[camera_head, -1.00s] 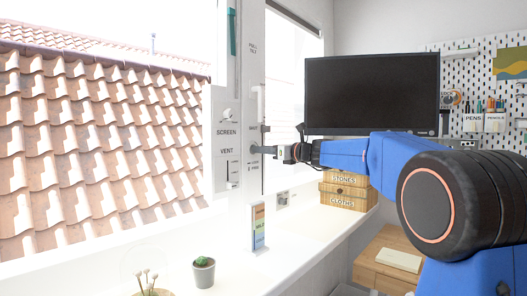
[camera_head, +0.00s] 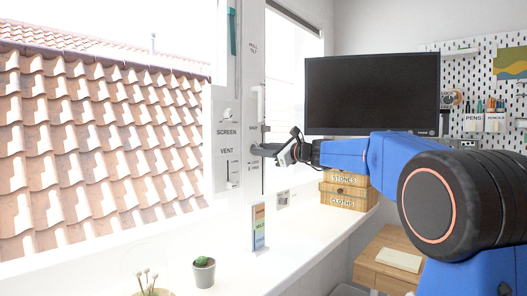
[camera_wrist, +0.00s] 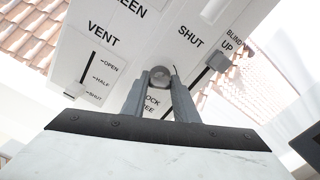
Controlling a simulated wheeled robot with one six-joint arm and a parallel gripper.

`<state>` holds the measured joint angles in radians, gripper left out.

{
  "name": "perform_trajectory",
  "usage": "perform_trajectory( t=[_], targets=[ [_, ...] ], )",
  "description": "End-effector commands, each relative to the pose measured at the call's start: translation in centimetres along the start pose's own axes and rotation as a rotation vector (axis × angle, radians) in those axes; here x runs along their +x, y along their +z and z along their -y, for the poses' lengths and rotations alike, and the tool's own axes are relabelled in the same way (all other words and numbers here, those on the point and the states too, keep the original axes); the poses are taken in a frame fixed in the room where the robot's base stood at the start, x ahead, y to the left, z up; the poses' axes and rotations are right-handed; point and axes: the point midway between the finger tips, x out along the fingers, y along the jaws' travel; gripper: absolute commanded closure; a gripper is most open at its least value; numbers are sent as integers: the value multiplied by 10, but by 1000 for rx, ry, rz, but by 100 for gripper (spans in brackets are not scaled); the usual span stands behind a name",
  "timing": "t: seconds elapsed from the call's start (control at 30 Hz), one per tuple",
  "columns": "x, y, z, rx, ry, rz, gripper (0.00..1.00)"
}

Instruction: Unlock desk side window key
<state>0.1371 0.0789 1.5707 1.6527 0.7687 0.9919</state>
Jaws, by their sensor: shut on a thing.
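The side window key (camera_wrist: 160,76) shows in the wrist view as a small round grey part on the white window post, between my fingertips. My gripper (camera_wrist: 160,92) is shut on it; in the head view my gripper (camera_head: 258,150) reaches the post from the right. The fingers hide part of the label below the key, where only the ends of what looks like LOCK and FREE can be read. In the head view the key is too small and covered to make out.
The white post (camera_head: 252,210) carries a VENT slider (camera_wrist: 94,68) marked open, half and shut, and a grey blind knob (camera_wrist: 219,62). A colored card (camera_head: 259,228) and a cactus pot (camera_head: 204,272) stand on the sill. A monitor (camera_head: 372,93) and wooden boxes (camera_head: 345,190) are behind.

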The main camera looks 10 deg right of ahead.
Motion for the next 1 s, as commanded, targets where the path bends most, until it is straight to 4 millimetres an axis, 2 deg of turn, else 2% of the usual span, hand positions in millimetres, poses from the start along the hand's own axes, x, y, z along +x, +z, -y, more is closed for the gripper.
perform_trajectory(
  t=[1.0],
  targets=[
    [0, -2, -3, -921, 1, -1, 96]
  ],
)
